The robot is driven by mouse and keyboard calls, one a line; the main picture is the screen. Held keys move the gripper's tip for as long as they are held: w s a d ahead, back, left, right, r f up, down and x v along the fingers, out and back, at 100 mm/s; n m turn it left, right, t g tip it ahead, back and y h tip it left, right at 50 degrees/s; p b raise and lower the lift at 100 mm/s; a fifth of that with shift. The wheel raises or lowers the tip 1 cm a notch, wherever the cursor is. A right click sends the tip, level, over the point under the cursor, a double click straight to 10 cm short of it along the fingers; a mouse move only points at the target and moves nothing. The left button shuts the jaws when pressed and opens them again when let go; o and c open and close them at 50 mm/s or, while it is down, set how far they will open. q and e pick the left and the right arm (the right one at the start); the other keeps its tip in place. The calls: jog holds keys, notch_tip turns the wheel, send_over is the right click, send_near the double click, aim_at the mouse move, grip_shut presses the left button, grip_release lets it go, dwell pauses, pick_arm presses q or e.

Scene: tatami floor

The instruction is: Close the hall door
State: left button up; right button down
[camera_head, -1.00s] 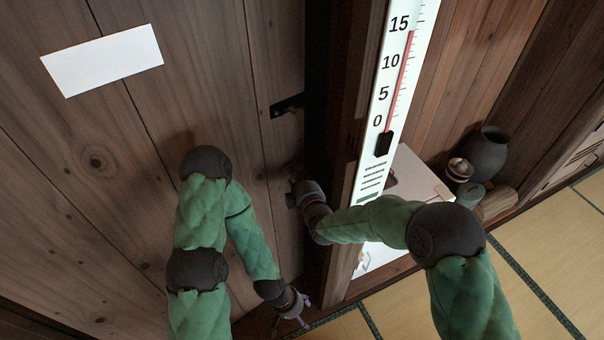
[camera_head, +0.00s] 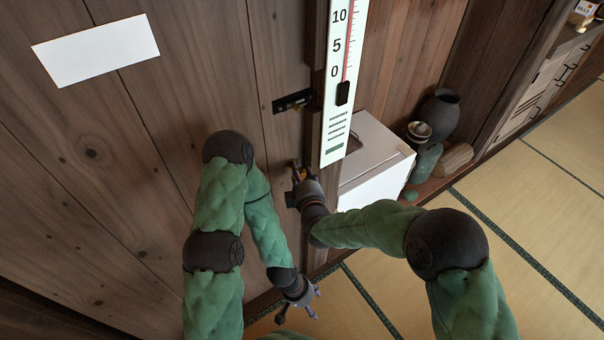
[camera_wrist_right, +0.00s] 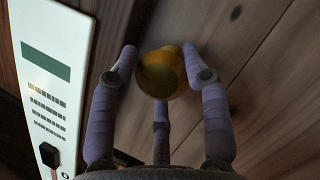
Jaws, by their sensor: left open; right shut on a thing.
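The hall door (camera_head: 130,110) is a dark plank door filling the left of the head view. Its right edge lies close along the wooden post (camera_head: 317,130), with no wide gap showing; whether it is fully flush I cannot tell. A black latch (camera_head: 292,100) sits near that edge. My right gripper (camera_head: 299,172) is at the door edge below the latch. In the right wrist view its fingers are closed around a yellow round knob (camera_wrist_right: 162,75) on the door. My left gripper (camera_head: 300,305) is open and empty, low near the door's bottom edge.
A white label (camera_head: 95,50) is on the door. A tall thermometer (camera_head: 337,125) hangs by the post. Beyond it stand a white box (camera_head: 375,185), a dark jar (camera_head: 440,108) and a log (camera_head: 455,158). The tatami floor (camera_head: 530,210) at right is open.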

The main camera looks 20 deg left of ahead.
jog(key=c, duration=0.9)
grip_release()
jog(key=shift+s+f, duration=0.45)
jog(key=shift+f, duration=0.1)
jog(key=shift+o, duration=1)
jog(key=shift+s+d+r, duration=0.1)
jog(key=shift+s+r, duration=0.05)
jog(key=shift+r, duration=0.2)
jog(key=v, duration=1.2)
